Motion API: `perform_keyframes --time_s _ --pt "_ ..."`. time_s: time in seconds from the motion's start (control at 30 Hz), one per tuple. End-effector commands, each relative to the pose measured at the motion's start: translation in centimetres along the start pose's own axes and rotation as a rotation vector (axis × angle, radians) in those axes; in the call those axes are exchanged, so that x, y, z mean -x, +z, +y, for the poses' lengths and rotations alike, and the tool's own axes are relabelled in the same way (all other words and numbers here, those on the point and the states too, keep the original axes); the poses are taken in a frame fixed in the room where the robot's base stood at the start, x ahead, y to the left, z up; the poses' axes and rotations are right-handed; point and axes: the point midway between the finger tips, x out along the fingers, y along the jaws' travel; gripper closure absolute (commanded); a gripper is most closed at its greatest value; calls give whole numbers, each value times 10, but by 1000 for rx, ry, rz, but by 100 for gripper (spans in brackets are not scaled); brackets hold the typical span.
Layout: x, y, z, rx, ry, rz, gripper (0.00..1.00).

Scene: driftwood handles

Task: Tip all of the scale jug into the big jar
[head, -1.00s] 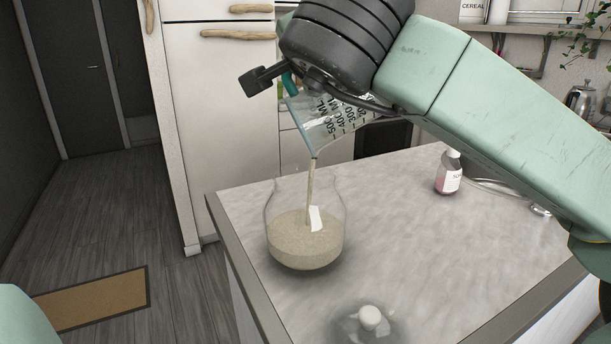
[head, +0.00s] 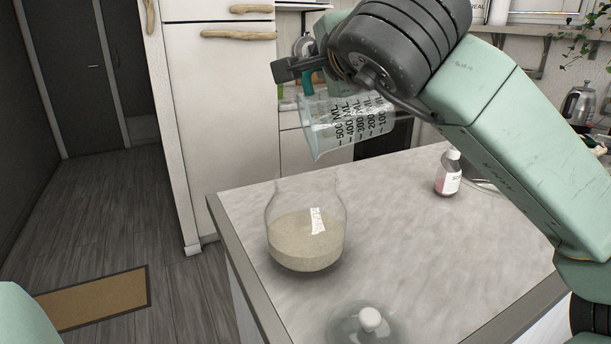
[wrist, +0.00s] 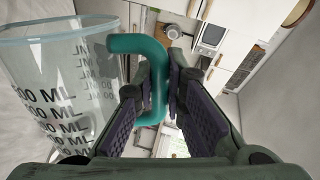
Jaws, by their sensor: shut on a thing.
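The scale jug (head: 345,124) is clear, with black ML marks and a teal handle. It is tilted on its side above and to the right of the big jar, its mouth toward the left. It looks empty, and no stream leaves it. My gripper (wrist: 158,92) is shut on the jug's teal handle (wrist: 140,44); the jug's clear wall (wrist: 55,85) fills the left of the wrist view. The big jar (head: 306,240) is clear glass with a white label, stands open and upright on the counter, and holds beige grainy stuff to about half its height.
A glass lid with a white knob (head: 369,318) lies on the counter (head: 420,240) in front of the jar. A bottle with pink contents (head: 448,175) stands at the back right beside a sink rim. The counter's middle is clear.

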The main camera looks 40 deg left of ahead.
Motion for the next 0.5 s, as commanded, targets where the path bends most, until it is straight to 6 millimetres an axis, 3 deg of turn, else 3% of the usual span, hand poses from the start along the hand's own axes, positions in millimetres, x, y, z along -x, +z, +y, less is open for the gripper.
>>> perform_keyframes --time_s 0.5 --pt "-7 -52 29 -385 1 -80 100"
